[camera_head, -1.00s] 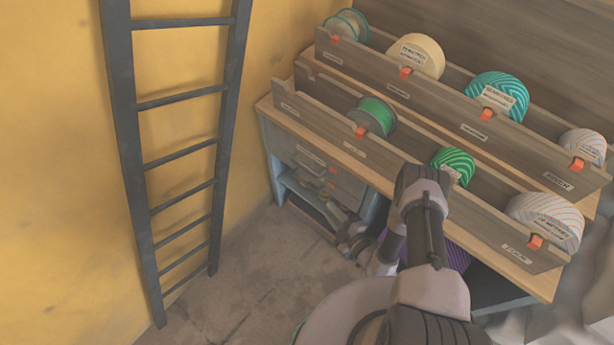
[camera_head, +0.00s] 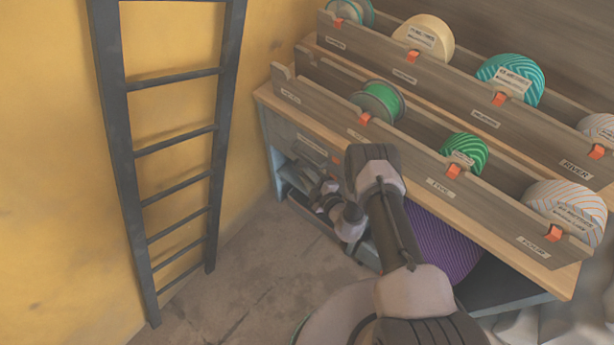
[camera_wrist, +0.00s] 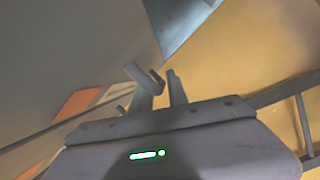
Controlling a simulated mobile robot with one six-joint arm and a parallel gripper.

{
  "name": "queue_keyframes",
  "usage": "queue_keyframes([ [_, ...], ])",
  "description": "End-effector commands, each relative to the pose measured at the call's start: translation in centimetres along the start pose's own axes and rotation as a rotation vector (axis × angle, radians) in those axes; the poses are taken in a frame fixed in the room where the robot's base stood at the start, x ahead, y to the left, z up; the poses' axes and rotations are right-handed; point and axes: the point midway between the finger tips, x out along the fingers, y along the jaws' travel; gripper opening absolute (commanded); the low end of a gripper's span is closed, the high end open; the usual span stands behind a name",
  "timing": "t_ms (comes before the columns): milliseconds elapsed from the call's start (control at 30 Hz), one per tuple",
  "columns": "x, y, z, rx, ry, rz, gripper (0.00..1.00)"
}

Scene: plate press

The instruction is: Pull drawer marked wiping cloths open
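The drawer unit (camera_head: 283,133) is under the left end of the workbench, with a grey upper front carrying a small pale label (camera_head: 312,145). The label's writing is too small to read, so I cannot tell which drawer is marked wiping cloths. My gripper (camera_head: 322,194) is low in front of the unit, and my arm hides part of the fronts. In the wrist view, my gripper's two fingers (camera_wrist: 162,88) stand apart with a narrow gap, and I see nothing clearly held. A grey panel with an orange patch (camera_wrist: 76,104) lies to their left. Contact with a handle cannot be made out.
The wooden workbench (camera_head: 262,96) carries racks with several spools and cord balls. A large purple roll (camera_head: 440,245) sits beneath it, right of my arm. A dark ladder (camera_head: 122,150) leans on the yellow wall at left. The floor (camera_head: 235,265) between is clear.

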Motion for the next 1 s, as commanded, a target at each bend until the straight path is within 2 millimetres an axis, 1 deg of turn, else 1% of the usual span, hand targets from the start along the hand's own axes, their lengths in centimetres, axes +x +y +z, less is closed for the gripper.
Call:
queue_keyframes([
  [67,-0.02,0.02,0.0,0.0,0.0,0.0,0.18],
  [100,-0.02,0.01,0.0,0.0,0.0,0.0,0.1],
  [167,-0.03,0.02,0.0,0.0,0.0,0.0,0.0],
  [1000,-0.06,-0.03,0.02,0.0,0.0,0.0,0.0],
])
